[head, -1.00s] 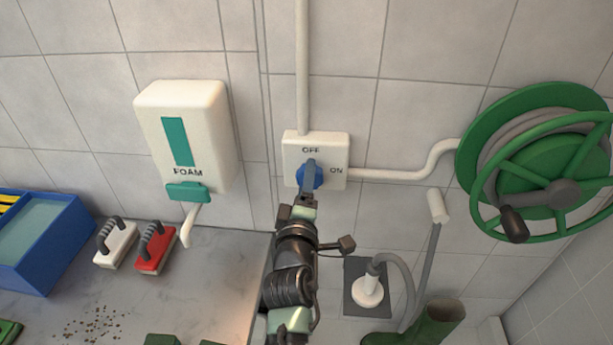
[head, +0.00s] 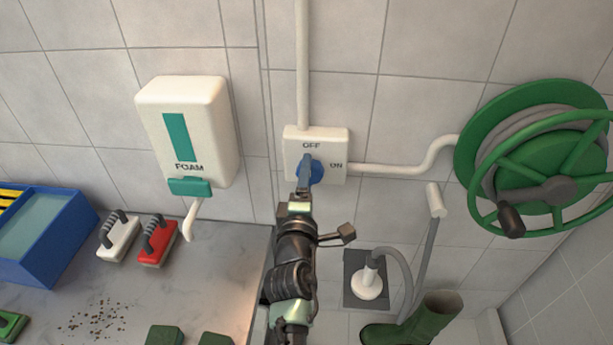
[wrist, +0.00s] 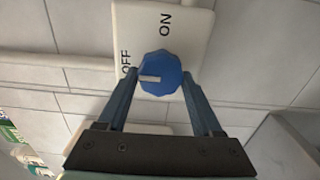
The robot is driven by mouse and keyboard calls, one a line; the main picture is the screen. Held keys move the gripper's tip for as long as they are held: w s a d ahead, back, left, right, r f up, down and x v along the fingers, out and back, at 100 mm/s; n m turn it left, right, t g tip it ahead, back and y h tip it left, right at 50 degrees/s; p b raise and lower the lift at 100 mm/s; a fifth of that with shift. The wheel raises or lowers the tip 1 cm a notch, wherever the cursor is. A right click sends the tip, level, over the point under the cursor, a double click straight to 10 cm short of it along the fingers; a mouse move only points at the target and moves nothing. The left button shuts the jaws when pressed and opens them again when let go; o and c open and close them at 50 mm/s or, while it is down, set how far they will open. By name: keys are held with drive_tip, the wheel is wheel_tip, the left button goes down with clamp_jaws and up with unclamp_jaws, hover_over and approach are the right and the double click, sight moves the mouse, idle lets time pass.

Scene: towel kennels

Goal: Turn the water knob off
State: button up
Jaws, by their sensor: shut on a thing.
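The blue water knob (head: 316,172) sits on a white wall plate (head: 333,143) marked OFF at the top and ON at the right. My gripper (head: 305,168) reaches up to it from below and covers part of it. In the wrist view the knob (wrist: 160,70) lies between the two fingers of my gripper (wrist: 160,78), which is shut on it. The white pointer line on the knob points left in that view, to the side of the plate (wrist: 190,25) where OFF is printed. ON is printed farther round the plate.
A white foam dispenser (head: 208,120) hangs left of the plate. A green hose reel (head: 535,165) is on the wall at right. Below left, a grey counter (head: 215,265) holds a red brush (head: 158,242), a white brush (head: 117,240) and a blue bin (head: 45,240).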

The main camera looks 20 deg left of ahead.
drive_tip(key=o, duration=1.3)
drive_tip(key=shift+o, duration=0.2)
drive_tip(key=shift+s, duration=0.1)
drive_tip(key=p+v, duration=0.4)
drive_tip(key=v, duration=0.8)
drive_tip(key=shift+s, duration=0.4)
drive_tip(key=shift+d, duration=0.1)
